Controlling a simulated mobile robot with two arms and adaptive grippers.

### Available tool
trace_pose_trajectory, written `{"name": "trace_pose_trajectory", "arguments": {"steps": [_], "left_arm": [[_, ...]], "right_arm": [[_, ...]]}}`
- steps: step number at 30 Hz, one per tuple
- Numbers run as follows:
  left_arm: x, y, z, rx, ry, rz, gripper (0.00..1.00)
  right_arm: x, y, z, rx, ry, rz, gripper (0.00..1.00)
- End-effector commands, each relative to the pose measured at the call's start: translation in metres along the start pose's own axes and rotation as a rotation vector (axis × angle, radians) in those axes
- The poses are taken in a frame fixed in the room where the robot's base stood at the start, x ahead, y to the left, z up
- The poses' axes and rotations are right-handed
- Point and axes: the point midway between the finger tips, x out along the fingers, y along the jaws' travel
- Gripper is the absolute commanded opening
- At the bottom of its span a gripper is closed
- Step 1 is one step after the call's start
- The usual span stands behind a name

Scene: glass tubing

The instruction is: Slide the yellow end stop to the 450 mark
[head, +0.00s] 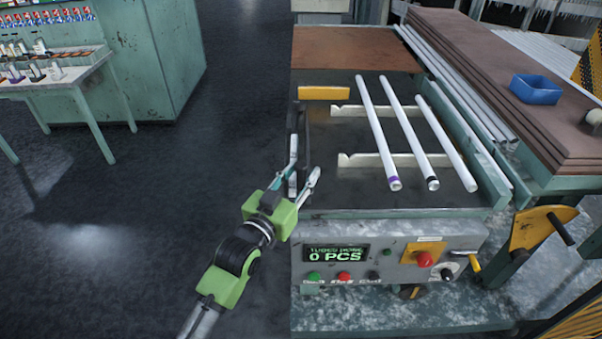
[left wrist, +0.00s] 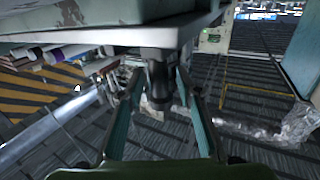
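A flat yellow bar (head: 324,93), which looks like the end stop, lies across the far left of the machine bed (head: 325,190). I cannot read any scale or a 450 mark. My left gripper (head: 304,160) is at the bed's left edge, nearer the front than the bar and apart from it. Its fingers are spread. In the left wrist view, the left gripper (left wrist: 161,80) has a dark cylinder (left wrist: 160,68) between or just beyond its fingertips, under a pale overhanging edge. I cannot tell whether they touch it. My right gripper is not in view.
Several white tubes (head: 409,137) lie on notched rails (head: 350,161) on the bed. The front panel (head: 391,265) has buttons and a display reading 0 PCS. A blue tray (head: 536,89) sits on brown boards at right.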

Motion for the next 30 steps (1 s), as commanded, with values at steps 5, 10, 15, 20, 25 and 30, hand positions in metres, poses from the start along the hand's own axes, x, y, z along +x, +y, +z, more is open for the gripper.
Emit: {"name": "trace_pose_trajectory", "arguments": {"steps": [5,10,15,20,25,30], "left_arm": [[0.000,0.000,0.000,0.000,-0.001,0.000,0.31],[-0.004,0.000,0.001,-0.001,-0.002,0.000,0.31],[-0.028,0.000,0.001,0.000,-0.002,0.000,0.31],[-0.064,0.000,0.002,0.000,-0.003,0.000,0.31],[-0.097,0.000,0.001,0.001,-0.003,0.000,0.31],[-0.115,0.000,0.001,0.000,-0.002,0.000,0.31]], "right_arm": [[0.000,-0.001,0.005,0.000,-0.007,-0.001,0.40],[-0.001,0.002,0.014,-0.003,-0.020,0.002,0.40],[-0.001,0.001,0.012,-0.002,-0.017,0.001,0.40],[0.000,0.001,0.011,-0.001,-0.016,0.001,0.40],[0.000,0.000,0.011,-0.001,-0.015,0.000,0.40],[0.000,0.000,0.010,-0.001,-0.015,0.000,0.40]]}}
